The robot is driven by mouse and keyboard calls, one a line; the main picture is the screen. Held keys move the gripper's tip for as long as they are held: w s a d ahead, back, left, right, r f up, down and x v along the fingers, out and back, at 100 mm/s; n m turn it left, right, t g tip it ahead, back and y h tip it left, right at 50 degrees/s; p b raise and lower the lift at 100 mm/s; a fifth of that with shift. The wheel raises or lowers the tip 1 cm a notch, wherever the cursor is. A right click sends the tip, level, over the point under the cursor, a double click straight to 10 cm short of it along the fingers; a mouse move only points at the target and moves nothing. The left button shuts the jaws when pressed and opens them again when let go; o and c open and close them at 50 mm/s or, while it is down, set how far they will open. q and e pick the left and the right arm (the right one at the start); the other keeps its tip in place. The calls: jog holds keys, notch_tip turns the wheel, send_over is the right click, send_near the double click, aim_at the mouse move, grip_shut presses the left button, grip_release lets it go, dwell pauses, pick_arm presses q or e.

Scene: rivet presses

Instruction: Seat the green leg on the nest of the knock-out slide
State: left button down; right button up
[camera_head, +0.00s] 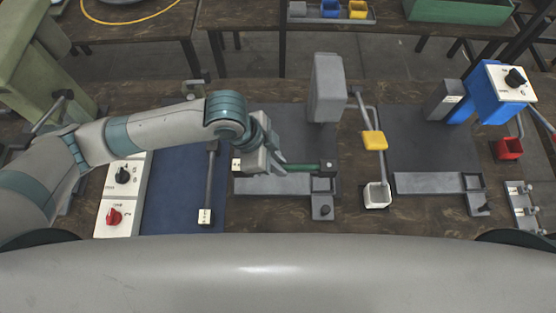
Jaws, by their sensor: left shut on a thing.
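My left gripper (266,163) is shut on the green leg (298,167), gripping it left of its middle. The leg lies level, left to right, with a dark block (327,167) at its right end and a white block (236,164) at its left. It is over or just behind a grey slide (270,186) in front of the grey press (327,90). The slide's squarish nest (321,184) is just below the dark block in the picture; I cannot tell whether they touch. A similar slide (428,183) stands at the right. My right gripper is not in view.
A grey rod with a white end block (205,216) lies on the blue mat (180,190). A control box (122,200) is at left.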

pick_arm(q)
jog(key=shift+r+p, duration=0.1)
jog(key=shift+p, duration=0.25)
jog(key=shift+f+b, duration=1.3)
jog(key=shift+f, duration=2.45)
jog(key=shift+f+b, duration=0.3)
jog(key=shift+f, duration=0.4)
jog(key=c, duration=1.6)
grip_release()
jog(key=shift+c, duration=0.2)
jog(key=shift+r, duration=0.1)
